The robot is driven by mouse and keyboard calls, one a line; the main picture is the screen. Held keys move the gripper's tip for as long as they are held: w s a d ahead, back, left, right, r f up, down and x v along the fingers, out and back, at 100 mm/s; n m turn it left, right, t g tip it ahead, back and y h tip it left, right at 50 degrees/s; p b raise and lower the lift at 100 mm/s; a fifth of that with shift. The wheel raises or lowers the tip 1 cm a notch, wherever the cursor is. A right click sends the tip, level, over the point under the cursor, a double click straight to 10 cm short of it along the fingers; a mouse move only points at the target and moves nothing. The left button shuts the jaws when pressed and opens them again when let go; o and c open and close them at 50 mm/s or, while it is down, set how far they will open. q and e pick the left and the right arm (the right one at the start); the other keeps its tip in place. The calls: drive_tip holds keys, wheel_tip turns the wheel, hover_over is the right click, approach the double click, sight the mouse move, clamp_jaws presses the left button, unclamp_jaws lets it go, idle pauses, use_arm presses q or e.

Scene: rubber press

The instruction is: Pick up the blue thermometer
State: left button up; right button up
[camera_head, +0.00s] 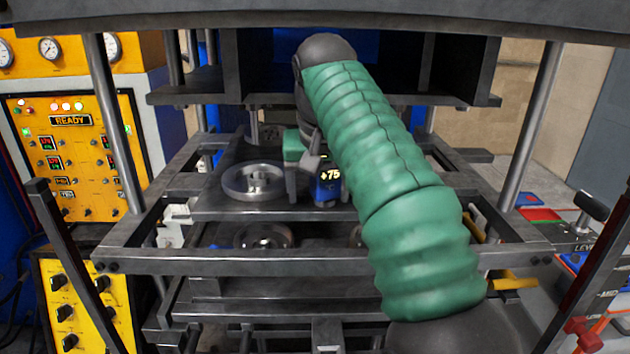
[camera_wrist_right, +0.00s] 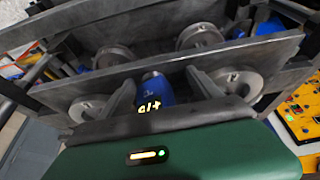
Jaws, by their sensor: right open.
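My right arm reaches in over the press. The right gripper (camera_head: 316,182) is open, with its grey fingers close around the thermometer. In the right wrist view, the thermometer (camera_wrist_right: 156,90) shows between the two fingers of the right gripper (camera_wrist_right: 161,80), with a gap to each side. Its lower part is hidden behind the gripper body. My left gripper is not in view.
A round metal mold (camera_head: 254,181) sits left of the thermometer on the same plate. A dark upper platen (camera_head: 190,92) hangs above the work space. The press posts (camera_head: 112,125) and frame bars (camera_head: 300,262) surround it. A yellow control panel (camera_head: 73,150) stands at left.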

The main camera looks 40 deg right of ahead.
sight(329, 186)
drive_tip(key=w+d, duration=0.1)
drive_tip(key=d, duration=0.2)
drive_tip(key=shift+w+p, duration=0.4)
drive_tip(key=d, duration=0.1)
drive_tip(key=d+f, duration=0.2)
drive_tip(key=shift+w, duration=0.25)
drive_tip(key=shift+s+a, duration=0.1)
drive_tip(key=shift+s, duration=0.1)
drive_tip(key=a, duration=0.3)
drive_tip(key=shift+w+r, duration=0.1)
drive_tip(key=shift+r, duration=0.2)
drive_tip(key=c, duration=0.4)
drive_tip(key=shift+w+a, duration=0.1)
drive_tip(key=shift+a, duration=0.15)
drive_tip(key=shift+c, duration=2.4)
drive_tip(key=shift+d, duration=0.15)
drive_tip(key=shift+c, duration=1.1)
drive_tip(key=shift+d, duration=0.65)
clamp_jaws()
drive_tip(key=shift+s+d+f, duration=0.1)
drive_tip(key=shift+s+d, duration=0.15)
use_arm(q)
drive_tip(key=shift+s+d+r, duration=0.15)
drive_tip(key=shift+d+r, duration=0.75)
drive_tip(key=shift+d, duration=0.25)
use_arm(e)
drive_tip(key=shift+a, duration=0.1)
